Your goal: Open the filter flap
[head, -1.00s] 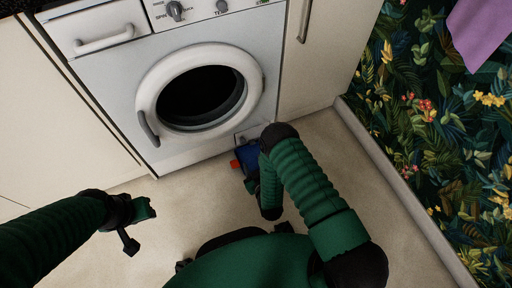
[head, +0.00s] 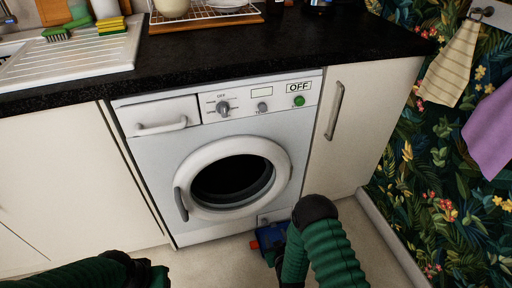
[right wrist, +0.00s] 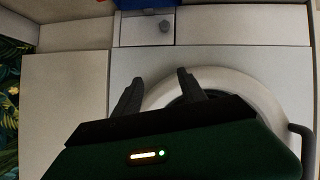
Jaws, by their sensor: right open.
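The filter flap (head: 264,219) is a small white panel low on the washing machine's front, right of and below the round door. In the right wrist view, the flap (right wrist: 140,30) is at the top with a grey round knob near its right side; it looks flush with the front. My right gripper (right wrist: 158,86) is open and empty, its two dark fingers pointing toward the machine, apart from the flap. In the head view, my right arm hangs just right of the flap and the fingers are hidden. My left gripper (head: 150,277) is at the bottom edge, partly cut off.
The washing machine (head: 170,150) has a round door (head: 190,160) with a grey handle. Cupboards stand on both sides, under a black worktop (head: 250,50).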

